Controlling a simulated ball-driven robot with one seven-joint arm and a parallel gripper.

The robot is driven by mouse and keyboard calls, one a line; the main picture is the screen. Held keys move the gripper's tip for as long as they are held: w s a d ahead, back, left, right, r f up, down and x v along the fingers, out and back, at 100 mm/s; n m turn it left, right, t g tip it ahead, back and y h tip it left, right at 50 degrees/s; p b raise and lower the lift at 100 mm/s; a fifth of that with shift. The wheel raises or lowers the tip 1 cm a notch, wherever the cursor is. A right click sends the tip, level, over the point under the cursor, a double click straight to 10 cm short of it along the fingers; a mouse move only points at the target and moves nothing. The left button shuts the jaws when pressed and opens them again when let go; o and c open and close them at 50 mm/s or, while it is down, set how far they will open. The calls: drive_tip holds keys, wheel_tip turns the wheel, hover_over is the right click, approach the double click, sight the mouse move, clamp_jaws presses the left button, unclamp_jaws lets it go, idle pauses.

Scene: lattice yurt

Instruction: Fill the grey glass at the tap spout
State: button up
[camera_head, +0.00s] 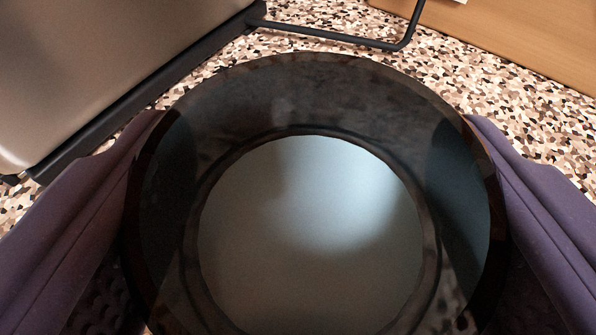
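The grey glass (310,95), dark and see-through, fills the middle of the view, seen from above into its open mouth. A pale grey round area with a soft bright patch shows inside it; I cannot tell whether this is the bare bottom or water. My gripper (315,150) has one purple finger on each side of the glass, both against its wall, and is shut on it. The lower part of the glass is cut off by the picture's edge. I cannot tell whether it stands on the counter. No tap spout is in view.
The speckled counter (500,90) surrounds the glass. A large beige-grey box-like thing with a dark base (110,65) stands close at the upper left. A bent black rod (330,38) lies beyond the glass. A wooden panel (530,40) is at the upper right.

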drive_tip(key=shift+f+b, duration=0.35)
drive_tip(key=shift+f, duration=0.45)
drive_tip(key=o, duration=1.4)
drive_tip(key=shift+r, duration=0.1)
drive_tip(key=shift+o, duration=0.2)
drive_tip(key=shift+s+r+p, duration=0.1)
drive_tip(key=shift+r+p, duration=0.05)
drive_tip(key=shift+p, duration=0.35)
drive_tip(key=p+v, duration=0.2)
drive_tip(key=v, duration=0.5)
drive_tip(key=shift+s, duration=0.25)
